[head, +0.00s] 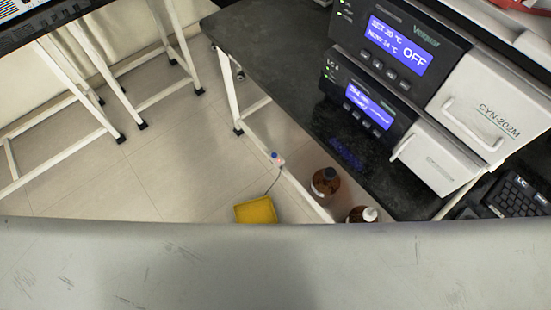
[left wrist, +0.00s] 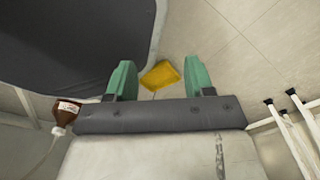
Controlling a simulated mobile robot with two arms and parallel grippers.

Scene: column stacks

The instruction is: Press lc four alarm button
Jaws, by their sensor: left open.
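The lower instrument, labelled LC 4 (head: 333,65), stands on the dark bench at the right of the head view. Its black front has a lit blue display (head: 369,104) and a row of small buttons (head: 366,121) below it. Which button is the alarm one is too small to read. My left gripper (left wrist: 159,80) shows in the left wrist view with its two green fingers apart and nothing between them. The instrument is not seen in that view. My left gripper does not show in the head view, and my right gripper is in neither view.
An upper unit with a blue OFF display (head: 399,47) sits above the lower one. The dark bench top (head: 258,40) is clear to the left. Brown bottles (head: 326,181) and a yellow object (head: 256,211) are low down. A keyboard (head: 520,195) is at right. White-legged tables stand left.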

